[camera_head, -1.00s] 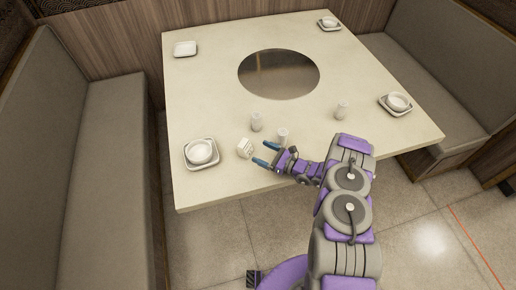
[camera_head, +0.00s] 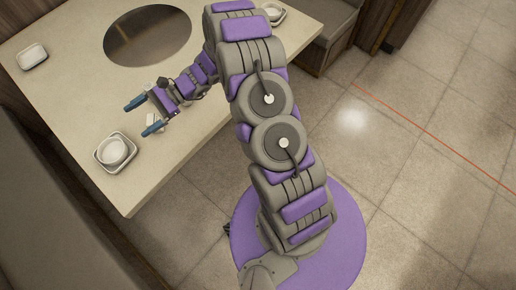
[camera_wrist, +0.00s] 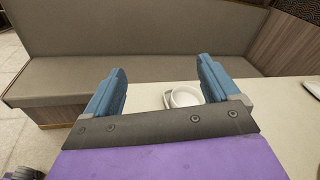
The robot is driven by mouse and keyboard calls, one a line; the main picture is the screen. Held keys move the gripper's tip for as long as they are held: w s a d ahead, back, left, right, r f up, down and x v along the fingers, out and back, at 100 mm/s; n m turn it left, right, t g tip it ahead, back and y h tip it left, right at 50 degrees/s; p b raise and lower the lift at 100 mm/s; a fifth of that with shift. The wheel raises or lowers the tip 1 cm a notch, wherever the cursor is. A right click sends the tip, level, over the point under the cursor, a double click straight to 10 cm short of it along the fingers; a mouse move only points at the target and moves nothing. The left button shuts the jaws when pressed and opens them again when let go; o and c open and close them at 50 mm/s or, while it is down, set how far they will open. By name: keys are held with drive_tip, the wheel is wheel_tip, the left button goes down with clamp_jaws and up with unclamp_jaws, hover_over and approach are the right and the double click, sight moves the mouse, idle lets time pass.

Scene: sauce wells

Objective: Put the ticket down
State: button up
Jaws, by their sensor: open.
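No ticket can be made out in either current view; my gripper and arm hide part of the table. My gripper (camera_head: 141,116) is open over the near left part of the cream table (camera_head: 180,143), its two blue fingers apart. In the wrist view my gripper (camera_wrist: 160,90) also shows open. Nothing is seen held between its fingers; a white bowl appears in the background there.
A white bowl (camera_head: 114,151) on a square saucer (camera_head: 101,163) stands near the table's left corner, close to my gripper. A round dark grill plate (camera_head: 147,38) lies in the tabletop. A small white dish (camera_head: 33,55) is at the far left. Bench seats flank the table.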

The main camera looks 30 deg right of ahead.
drive_tip(key=s+d+r+n+g+h, duration=0.2)
drive_tip(key=s+r+n+h, duration=0.3)
drive_tip(key=s, duration=0.5)
drive_tip(key=s+d+r+n+g+h, duration=0.25)
drive_tip(key=s+r+n+h, duration=0.2)
drive_tip(key=s+r, duration=0.5)
drive_tip(key=s+d+r+n+t+h, duration=0.1)
drive_tip(key=s+d+n+t+h, duration=0.2)
drive_tip(key=s+d+h, duration=0.4)
drive_tip(key=shift+s+d+r+n, duration=0.3)
drive_tip(key=shift+s+d+n, duration=0.35)
drive_tip(key=shift+s+d, duration=3.55)
drive_tip(key=shift+t, duration=0.25)
drive_tip(key=shift+c, duration=0.3)
